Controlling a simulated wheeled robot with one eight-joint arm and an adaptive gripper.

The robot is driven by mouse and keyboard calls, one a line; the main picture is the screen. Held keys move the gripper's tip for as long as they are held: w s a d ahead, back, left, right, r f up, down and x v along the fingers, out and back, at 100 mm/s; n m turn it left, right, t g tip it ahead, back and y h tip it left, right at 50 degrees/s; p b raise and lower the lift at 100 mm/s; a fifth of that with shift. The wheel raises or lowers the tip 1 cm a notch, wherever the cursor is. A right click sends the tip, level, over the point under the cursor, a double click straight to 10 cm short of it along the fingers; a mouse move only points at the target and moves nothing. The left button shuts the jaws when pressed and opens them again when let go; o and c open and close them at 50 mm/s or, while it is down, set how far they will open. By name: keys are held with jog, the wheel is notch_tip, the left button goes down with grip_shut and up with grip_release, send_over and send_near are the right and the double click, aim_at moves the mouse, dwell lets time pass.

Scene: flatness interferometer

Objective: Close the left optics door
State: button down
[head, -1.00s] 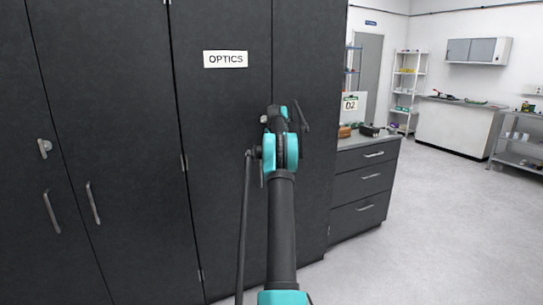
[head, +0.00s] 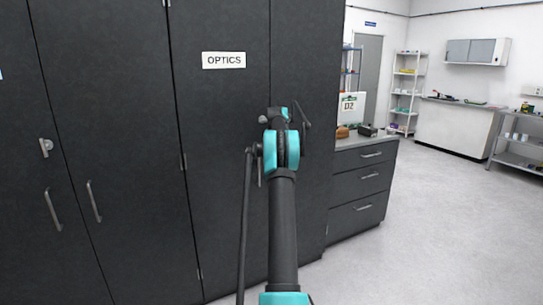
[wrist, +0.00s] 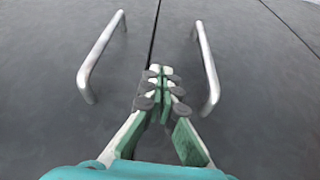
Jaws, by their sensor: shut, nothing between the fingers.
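The left optics door (head: 222,105) is a tall dark grey panel with a white OPTICS label (head: 224,60). It looks flush with the dark door (head: 304,60) to its right. In the wrist view a thin seam (wrist: 155,30) runs between two dark panels, with a silver bar handle (wrist: 103,55) on the left and another handle (wrist: 208,68) on the right. My gripper (wrist: 161,71) is shut and empty, its tips at the seam between the handles. I cannot tell whether they touch the door. In the head view my arm hides the fingers.
Another dark cabinet (head: 90,110) with bar handles stands to the left. A drawer unit (head: 360,185) with items on its top stands right of the optics cabinet. Open floor (head: 440,220) lies to the right, with a shelf (head: 408,90) and a bench (head: 455,128) further back.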

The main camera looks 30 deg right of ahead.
jog(key=s+v, duration=0.1)
jog(key=v, duration=0.9)
jog(key=s+a+f, duration=0.3)
jog(key=s+a, duration=0.7)
jog(key=a, duration=0.3)
jog(key=s+a+f, duration=0.4)
jog(key=s+a, duration=0.6)
jog(key=a, duration=0.4)
jog(key=s+a+f, duration=0.4)
jog(key=s+f, duration=0.1)
jog(key=s, duration=0.6)
jog(key=s+a+f, duration=0.4)
jog(key=s+f, duration=0.2)
jog(key=s, duration=0.4)
jog(key=s+a+f+n, duration=0.1)
jog(key=s+a+f, duration=0.3)
jog(key=s, duration=0.7)
notch_tip(320, 180, down, 3)
jog(key=shift+s+r, duration=0.25)
jog(key=shift+s, duration=0.05)
jog(key=c, duration=2.2)
grip_release()
